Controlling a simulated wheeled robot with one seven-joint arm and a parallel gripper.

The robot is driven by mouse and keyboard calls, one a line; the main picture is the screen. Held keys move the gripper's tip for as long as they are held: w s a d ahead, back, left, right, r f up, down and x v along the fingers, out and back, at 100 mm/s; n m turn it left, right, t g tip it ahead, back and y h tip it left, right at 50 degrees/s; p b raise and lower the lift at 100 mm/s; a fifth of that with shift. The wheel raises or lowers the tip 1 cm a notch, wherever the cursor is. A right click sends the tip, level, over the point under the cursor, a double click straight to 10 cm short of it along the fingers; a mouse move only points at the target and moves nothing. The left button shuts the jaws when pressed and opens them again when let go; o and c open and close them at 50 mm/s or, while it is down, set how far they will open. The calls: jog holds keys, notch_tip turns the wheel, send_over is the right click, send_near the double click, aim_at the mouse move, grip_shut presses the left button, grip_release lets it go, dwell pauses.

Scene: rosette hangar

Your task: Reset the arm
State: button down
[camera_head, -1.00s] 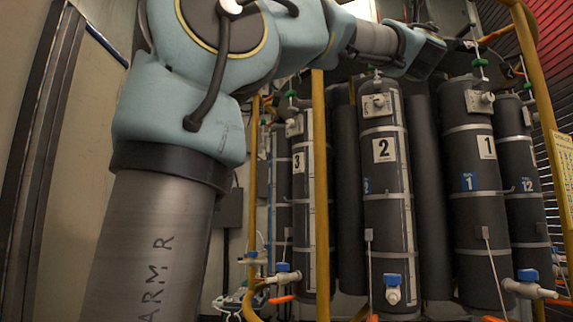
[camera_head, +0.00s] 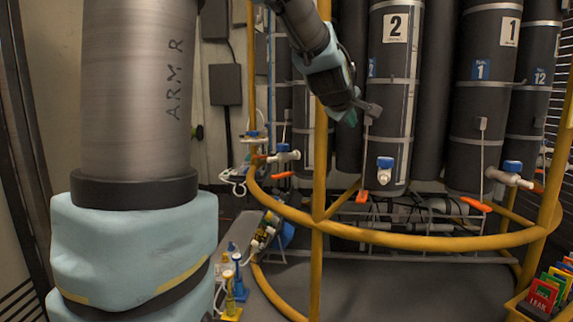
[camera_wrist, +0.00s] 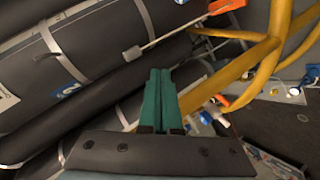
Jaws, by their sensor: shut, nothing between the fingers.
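My gripper (camera_head: 351,114) is at the end of my downward-reaching arm, in front of the dark cylinders and behind the yellow rail in the head view. Its green fingers look dark and small there. In the wrist view the two green fingers of my gripper (camera_wrist: 160,72) lie side by side, closed, with nothing between them. The fingertips appear close to the grey lever (camera_head: 373,109) of the cylinder marked 2 (camera_head: 396,60); I cannot tell whether they touch.
A yellow rail (camera_head: 420,241) curves across the front, with yellow posts. Cylinder 1 (camera_head: 480,110) and its blue-capped valve (camera_head: 511,172) stand right. Orange handles (camera_head: 362,197) hang below. Coloured tags (camera_head: 543,295) sit at lower right. Small bottles stand on the lower left.

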jog(key=s+a+f+m+g+y+p, duration=0.1)
jog(key=s+a+f+m+g+y, duration=0.15)
jog(key=a+f, duration=0.4)
jog(key=s+a+f+m+g+y+p, duration=0.1)
jog(key=s+a+f+m+g, duration=0.1)
jog(key=s+a+f, duration=0.35)
jog(key=s+a+f+m+g+y+p, duration=0.2)
jog(key=s+a+f+g, duration=0.3)
jog(key=s+a+f, duration=0.6)
jog(key=s+m, duration=0.1)
jog(key=s, duration=0.2)
jog(key=shift+m, duration=0.35)
jog(key=c, duration=1.6)
grip_release()
jog(key=shift+w, duration=0.1)
